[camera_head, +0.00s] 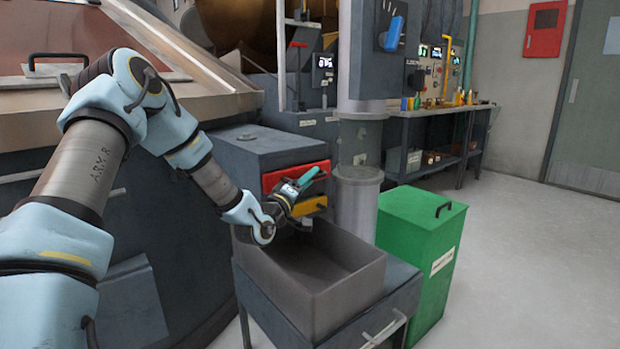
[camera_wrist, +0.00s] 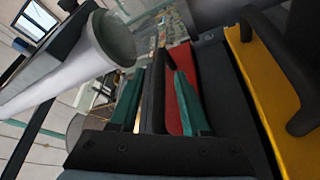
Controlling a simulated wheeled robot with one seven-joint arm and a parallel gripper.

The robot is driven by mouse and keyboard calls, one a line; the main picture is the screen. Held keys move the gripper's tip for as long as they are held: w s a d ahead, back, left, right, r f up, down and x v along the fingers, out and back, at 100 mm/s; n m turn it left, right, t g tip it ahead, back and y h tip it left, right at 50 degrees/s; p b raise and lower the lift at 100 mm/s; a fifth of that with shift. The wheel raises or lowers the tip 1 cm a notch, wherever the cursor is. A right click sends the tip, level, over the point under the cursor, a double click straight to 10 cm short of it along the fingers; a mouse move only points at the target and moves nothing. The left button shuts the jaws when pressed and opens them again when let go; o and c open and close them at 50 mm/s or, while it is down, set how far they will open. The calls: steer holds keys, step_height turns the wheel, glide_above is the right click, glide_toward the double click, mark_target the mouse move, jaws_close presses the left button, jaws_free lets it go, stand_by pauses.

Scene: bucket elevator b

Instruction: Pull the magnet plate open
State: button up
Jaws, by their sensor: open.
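A grey cabinet (camera_head: 235,142) has a red plate (camera_head: 275,177) above a yellow plate (camera_head: 314,204); no label shows which is the magnet plate. My gripper (camera_head: 312,176), with teal fingers, is in front of the red plate and hides part of it. In the wrist view, the open fingers (camera_wrist: 157,64) lie on either side of a black bar, apparently the red plate's handle (camera_wrist: 156,88). I cannot tell whether they touch it. The red plate (camera_wrist: 180,95) shows beside the fingers. The yellow plate (camera_wrist: 265,95) and its black handle (camera_wrist: 290,65) are at the right.
An empty grey open bin (camera_head: 350,270) on a stand is below my gripper. A vertical pipe (camera_head: 355,205) rises close to the right of the plates. A green lidded box (camera_head: 425,260) stands right of the bin. The floor farther right is clear.

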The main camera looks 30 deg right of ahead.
steer(key=shift+w+d, duration=0.2)
steer(key=shift+d, duration=0.15)
jaws_close()
stand_by(1.3)
